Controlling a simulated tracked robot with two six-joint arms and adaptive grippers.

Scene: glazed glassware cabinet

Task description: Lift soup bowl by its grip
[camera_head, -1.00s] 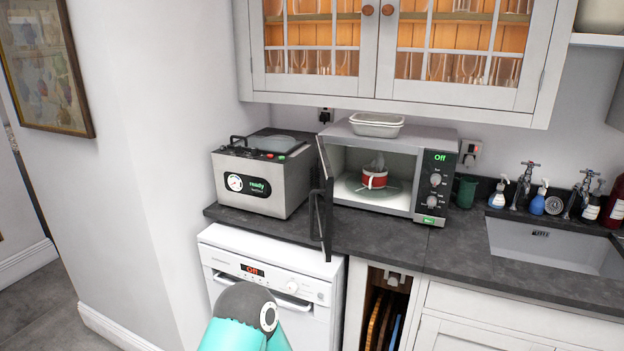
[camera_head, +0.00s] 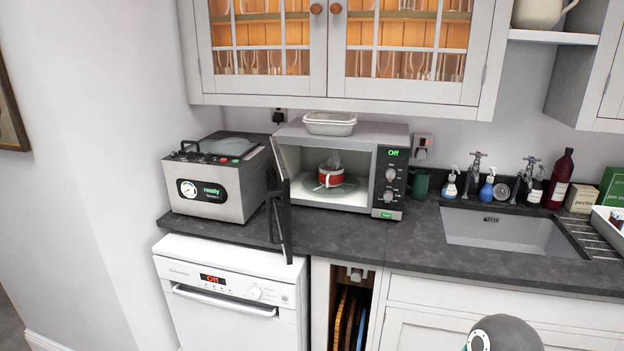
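The soup bowl (camera_head: 332,176) is red with a pale rim and stands upright on the plate inside the open microwave (camera_head: 345,160). Its grip is too small to make out clearly. Something pale shows above the bowl, perhaps steam. The microwave door (camera_head: 285,215) is swung open towards me on the left side, and its display reads Off. Neither of my grippers is in view; only a rounded grey part of my own arm shows at the bottom right.
A vacuum sealer-like steel machine (camera_head: 215,180) stands left of the microwave. A white dish (camera_head: 330,122) sits on top of the microwave. A green mug (camera_head: 420,183) stands to its right, before the sink (camera_head: 505,230). The dark counter (camera_head: 345,238) in front is clear.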

